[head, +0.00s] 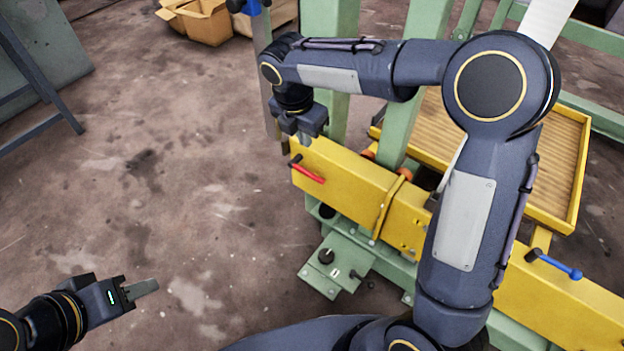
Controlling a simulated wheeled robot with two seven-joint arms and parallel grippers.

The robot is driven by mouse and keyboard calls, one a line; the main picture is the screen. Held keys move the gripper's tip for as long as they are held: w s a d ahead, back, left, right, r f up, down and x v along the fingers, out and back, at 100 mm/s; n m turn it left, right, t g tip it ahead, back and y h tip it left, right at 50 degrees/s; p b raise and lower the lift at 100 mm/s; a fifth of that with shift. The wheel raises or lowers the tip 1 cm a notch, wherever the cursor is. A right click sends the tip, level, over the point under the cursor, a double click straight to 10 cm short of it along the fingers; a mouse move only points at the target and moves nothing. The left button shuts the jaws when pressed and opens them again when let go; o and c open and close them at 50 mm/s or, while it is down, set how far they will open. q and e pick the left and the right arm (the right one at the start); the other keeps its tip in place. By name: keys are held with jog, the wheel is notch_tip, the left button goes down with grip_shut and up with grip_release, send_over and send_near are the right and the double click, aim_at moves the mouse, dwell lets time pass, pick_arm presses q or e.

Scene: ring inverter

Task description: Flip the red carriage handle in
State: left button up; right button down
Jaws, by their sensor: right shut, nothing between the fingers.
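The red carriage handle (310,174) is a short red bar at the left end of the yellow beam (350,183). It has a dark pivot at its upper left end and slants down to the right along the beam's face. My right gripper (283,147) hangs down just above and left of the handle's pivot end, beside the beam's end. Its fingers are shut and empty, and partly hidden by the gripper body. I cannot tell whether they touch the handle. My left gripper (142,289) is over bare floor at lower left, away from the machine; its finger gap does not show.
A blue handle (560,266) sits farther right on the beam. A yellow wooden-floored tray (578,150) and green frame posts (408,80) stand behind. A green plate with a black knob (326,256) is below the beam. Cardboard boxes (205,22) lie at the back. The left floor is clear.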

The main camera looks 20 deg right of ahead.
aim_at(313, 175)
jog(key=shift+r, duration=0.1)
jog(key=f+b, duration=0.2)
jog(key=f, duration=0.2)
jog(key=w+d+f+b, duration=0.1)
jog(key=f+b, duration=0.1)
jog(key=f, duration=0.3)
jog(key=d+f+b, duration=0.1)
jog(key=f+b, duration=0.1)
jog(key=f, duration=0.2)
jog(key=shift+w+d+f, duration=0.1)
jog(key=shift+w+f, duration=0.2)
jog(key=shift+f, duration=0.1)
jog(key=shift+f, duration=0.1)
